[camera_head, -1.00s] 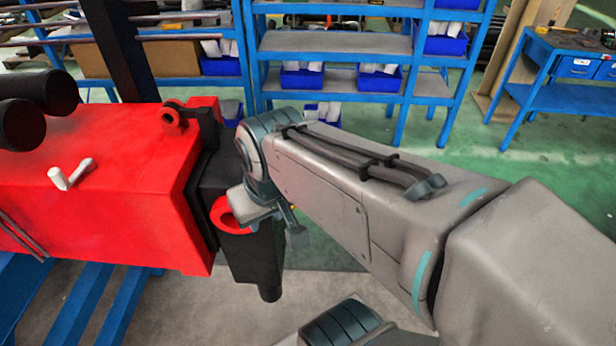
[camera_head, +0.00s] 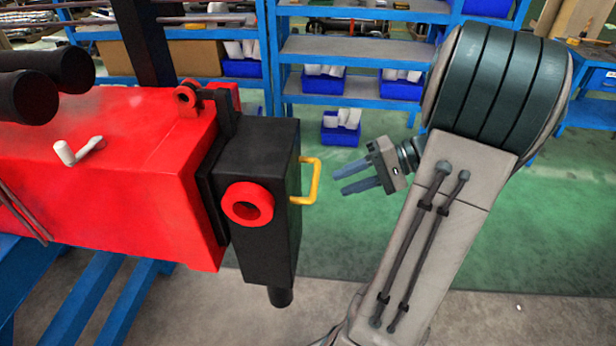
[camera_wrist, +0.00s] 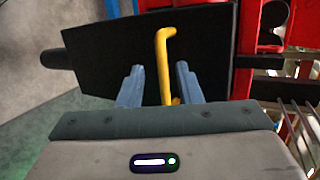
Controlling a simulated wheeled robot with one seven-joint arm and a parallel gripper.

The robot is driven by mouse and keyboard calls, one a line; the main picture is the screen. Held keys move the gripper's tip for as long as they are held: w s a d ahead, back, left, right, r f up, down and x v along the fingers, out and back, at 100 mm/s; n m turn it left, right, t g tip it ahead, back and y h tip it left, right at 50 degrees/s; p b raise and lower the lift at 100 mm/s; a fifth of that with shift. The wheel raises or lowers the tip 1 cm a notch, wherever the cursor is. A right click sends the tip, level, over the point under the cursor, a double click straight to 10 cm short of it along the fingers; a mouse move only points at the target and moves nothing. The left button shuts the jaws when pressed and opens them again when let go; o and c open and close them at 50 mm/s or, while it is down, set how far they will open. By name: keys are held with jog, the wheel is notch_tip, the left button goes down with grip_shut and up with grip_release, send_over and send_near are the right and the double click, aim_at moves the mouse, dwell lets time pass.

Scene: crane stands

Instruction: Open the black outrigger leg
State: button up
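The black outrigger leg (camera_head: 262,165) is an upright black box at the right end of the red crane body, with a red ring on its near face. A yellow handle (camera_head: 315,182) sticks out from its right side. My gripper (camera_head: 342,180) is open and empty to the right of the handle, its two blue-grey fingers pointing left toward it with a small gap. In the wrist view the yellow handle (camera_wrist: 163,66) stands out from the black leg (camera_wrist: 110,60), and its near end appears between the two open fingers. The leg sits close against the red body.
The red crane body (camera_head: 110,170) rests on blue stands (camera_head: 80,305) at the left. Blue shelves with bins (camera_head: 360,50) stand at the back, and a blue bench (camera_head: 590,90) is at the far right. The green floor (camera_head: 350,245) right of the leg is clear.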

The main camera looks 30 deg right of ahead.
aim_at(315, 177)
jog(key=d+m+t+y, duration=0.1)
jog(key=d+t, duration=0.3)
jog(key=d, duration=0.3)
jog(key=x, duration=0.4)
jog(key=p+x, duration=0.1)
jog(key=x, duration=0.4)
jog(key=s+x, duration=0.1)
jog(key=x, duration=0.3)
jog(key=shift+w+a+f, duration=0.25)
jog(key=shift+a+f, duration=0.1)
jog(key=shift+a, duration=0.2)
grip_shut()
